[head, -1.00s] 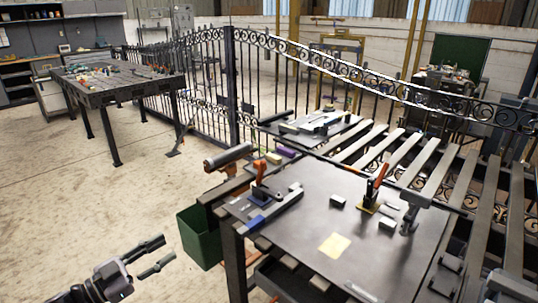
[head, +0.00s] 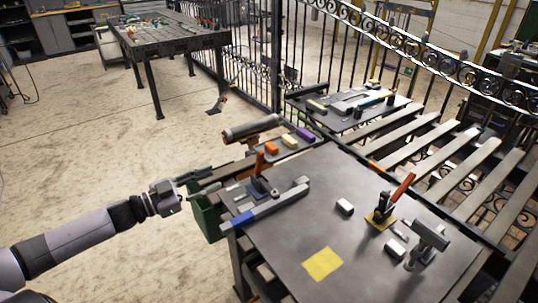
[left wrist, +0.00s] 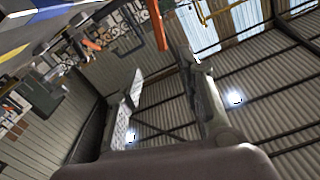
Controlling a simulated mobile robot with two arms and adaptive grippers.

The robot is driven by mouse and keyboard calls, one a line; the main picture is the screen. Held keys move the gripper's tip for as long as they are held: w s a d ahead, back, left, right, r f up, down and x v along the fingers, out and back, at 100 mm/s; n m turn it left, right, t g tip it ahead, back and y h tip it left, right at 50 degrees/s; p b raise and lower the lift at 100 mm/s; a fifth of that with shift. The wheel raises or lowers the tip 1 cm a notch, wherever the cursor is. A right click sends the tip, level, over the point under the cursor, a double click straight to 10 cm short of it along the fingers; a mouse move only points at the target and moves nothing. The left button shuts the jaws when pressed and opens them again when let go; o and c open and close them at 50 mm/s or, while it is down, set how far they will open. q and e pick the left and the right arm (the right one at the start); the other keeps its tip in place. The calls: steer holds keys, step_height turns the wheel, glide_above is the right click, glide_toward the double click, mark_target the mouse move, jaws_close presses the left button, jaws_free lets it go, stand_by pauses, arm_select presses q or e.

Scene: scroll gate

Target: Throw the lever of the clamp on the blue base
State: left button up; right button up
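The clamp on the blue base (head: 262,188) stands at the table's left corner in the head view. Its orange lever (head: 259,163) points up, close to upright. A second clamp on a yellow base (head: 376,222) stands further right, with its orange-red lever tilted up to the right. My left gripper (head: 210,179) is to the left of the blue-base clamp, apart from it, with its fingers spread and empty. Its open fingers also show in the left wrist view (left wrist: 165,90), where an orange bar (left wrist: 157,25) shows beyond them; I cannot tell which part it is. My right gripper is not in view.
A grey bar with a blue end (head: 270,208) lies in front of the blue-base clamp. A cylinder (head: 250,128) and coloured blocks (head: 289,141) lie behind it. A green bin (head: 207,222) hangs below my left gripper. A yellow square (head: 322,263) marks clear tabletop.

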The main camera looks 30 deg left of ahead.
mark_target(257, 160)
arm_select(q)
steer(key=shift+w+d+r, duration=0.1)
steer(key=shift+w+r, duration=0.05)
steer(key=p+x, duration=0.2)
steer(key=x, duration=1.4)
steer(key=shift+w+d, duration=0.1)
steer(key=shift+d, duration=0.1)
steer(key=shift+c, duration=0.2)
jaws_close()
